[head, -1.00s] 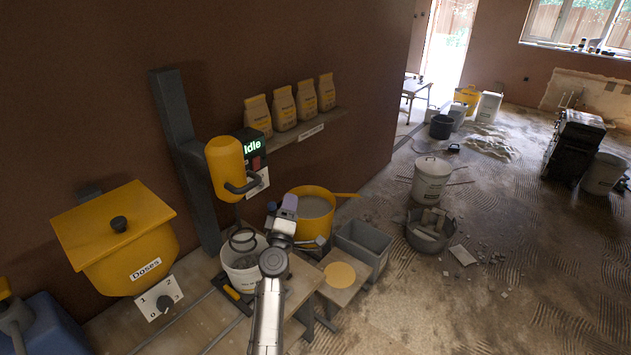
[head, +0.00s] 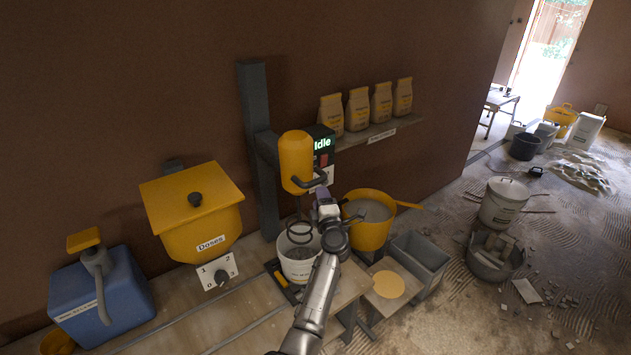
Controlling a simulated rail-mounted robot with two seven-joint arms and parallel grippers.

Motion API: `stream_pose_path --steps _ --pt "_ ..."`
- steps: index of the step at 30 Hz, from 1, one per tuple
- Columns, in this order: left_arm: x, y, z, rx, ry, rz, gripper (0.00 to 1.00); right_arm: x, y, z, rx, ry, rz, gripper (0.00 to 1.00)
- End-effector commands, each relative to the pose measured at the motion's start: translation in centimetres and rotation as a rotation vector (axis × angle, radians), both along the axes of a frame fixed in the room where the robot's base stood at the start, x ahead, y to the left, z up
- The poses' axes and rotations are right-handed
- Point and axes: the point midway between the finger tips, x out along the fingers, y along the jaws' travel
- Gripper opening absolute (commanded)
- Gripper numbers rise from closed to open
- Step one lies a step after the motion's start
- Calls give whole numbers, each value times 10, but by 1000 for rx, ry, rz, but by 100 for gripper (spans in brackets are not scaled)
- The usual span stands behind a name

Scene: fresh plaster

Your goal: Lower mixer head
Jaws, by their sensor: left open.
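The mixer head (head: 296,160) is a yellow motor housing on a dark upright post (head: 257,150) against the wall. A dark bar handle (head: 309,182) sticks out at its lower front. Its spiral whisk (head: 299,232) hangs below, at the mouth of a white bucket (head: 297,262) on the bench. The display (head: 322,142) beside it reads "Idle". My left gripper (head: 325,200) is open, just below and right of the handle, and appears apart from it. My left arm partly covers the bucket's right side. My right gripper is not in view.
A yellow hopper labelled "Doses" (head: 194,217) with a dial (head: 221,276) stands left of the mixer. A blue container (head: 100,300) is at far left. A yellow tub (head: 369,225) and a grey bin (head: 420,260) stand right. Several bags (head: 357,109) sit on a shelf.

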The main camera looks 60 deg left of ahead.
Motion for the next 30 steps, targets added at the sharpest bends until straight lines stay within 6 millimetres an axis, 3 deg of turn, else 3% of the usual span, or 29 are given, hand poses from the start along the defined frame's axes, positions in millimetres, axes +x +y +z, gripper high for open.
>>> stream_pose_path --steps 6,12,28,30 --pt "13 36 8 2 2 0 48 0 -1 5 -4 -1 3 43" --pt "20 57 11 0 1 -1 48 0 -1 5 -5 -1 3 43" --pt "24 69 13 0 0 -1 48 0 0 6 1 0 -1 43" --pt "24 69 13 0 0 -1 44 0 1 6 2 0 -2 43"
